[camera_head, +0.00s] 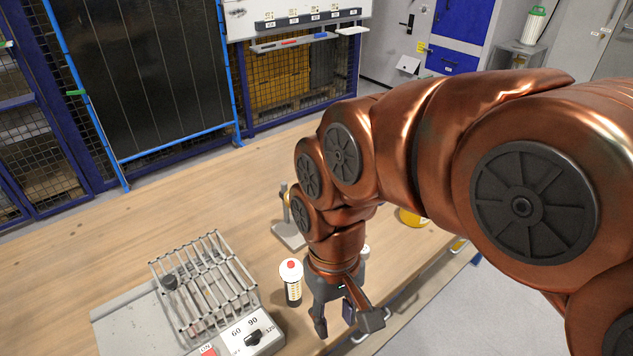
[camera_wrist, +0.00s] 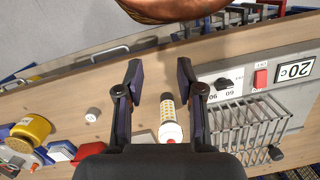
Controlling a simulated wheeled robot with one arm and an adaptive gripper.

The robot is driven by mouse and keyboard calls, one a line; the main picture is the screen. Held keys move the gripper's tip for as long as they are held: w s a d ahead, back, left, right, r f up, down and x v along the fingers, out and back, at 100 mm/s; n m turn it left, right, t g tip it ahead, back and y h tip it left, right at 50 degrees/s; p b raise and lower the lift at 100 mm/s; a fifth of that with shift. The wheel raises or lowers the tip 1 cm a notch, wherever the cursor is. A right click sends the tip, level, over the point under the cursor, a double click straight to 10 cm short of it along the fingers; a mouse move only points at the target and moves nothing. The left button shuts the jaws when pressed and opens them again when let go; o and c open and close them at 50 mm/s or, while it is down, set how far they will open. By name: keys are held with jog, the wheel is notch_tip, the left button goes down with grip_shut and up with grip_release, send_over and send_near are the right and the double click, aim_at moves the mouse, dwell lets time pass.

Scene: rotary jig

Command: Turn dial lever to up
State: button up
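The black dial lever (camera_head: 253,338) sits on the light panel of a grey unit at the lower left of the head view, with numbers such as 60 and 90 around it. It also shows in the wrist view (camera_wrist: 222,84), right of the fingers. Its exact pointing direction is too small to tell. My gripper (camera_head: 346,322) is in the air to the right of the dial, pointing down. In the wrist view my gripper (camera_wrist: 159,70) has its fingers wide apart with nothing held. It is apart from the dial.
A wire rack (camera_head: 205,285) stands on the unit behind the dial. A red switch (camera_wrist: 260,76) and a 20c display (camera_wrist: 295,70) are beside the dial. The wooden table (camera_head: 130,235) is clear at far left.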

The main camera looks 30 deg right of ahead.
jog(key=w+a+r+m+y+p, duration=0.1)
jog(key=w+r, duration=0.2)
jog(key=w, duration=0.3)
jog(key=w+a+r+m, duration=0.1)
jog(key=w+r, duration=0.2)
jog(key=w, duration=0.2)
jog(key=w+d+m+y+p, duration=0.1)
jog(key=w+d+m, duration=0.1)
jog(key=w, duration=0.4)
jog(key=w+d+r+m, duration=0.1)
jog(key=w+d+m, duration=0.1)
jog(key=w, duration=0.4)
jog(key=w+d+m+y+p, duration=0.1)
jog(key=w+d+m, duration=0.2)
jog(key=w, duration=0.3)
jog(key=shift+w+d+r+t+y+p, duration=0.1)
jog(key=shift+d+r+t+y+p, duration=0.15)
jog(key=shift+d+t+y+p, duration=0.05)
jog(key=w+d+f+m+p, duration=0.1)
jog(key=w+d+f+m, duration=0.15)
jog(key=d, duration=0.25)
jog(key=w+d+f+m, duration=0.2)
jog(key=d+f+m, duration=0.1)
jog(key=d+m, duration=0.15)
jog(key=p+x, duration=0.2)
jog(key=x, duration=0.5)
jog(key=shift+f+n+p, duration=0.2)
jog(key=shift+n+p, duration=0.2)
jog(key=shift+d, duration=0.1)
jog(key=shift+c, duration=0.4)
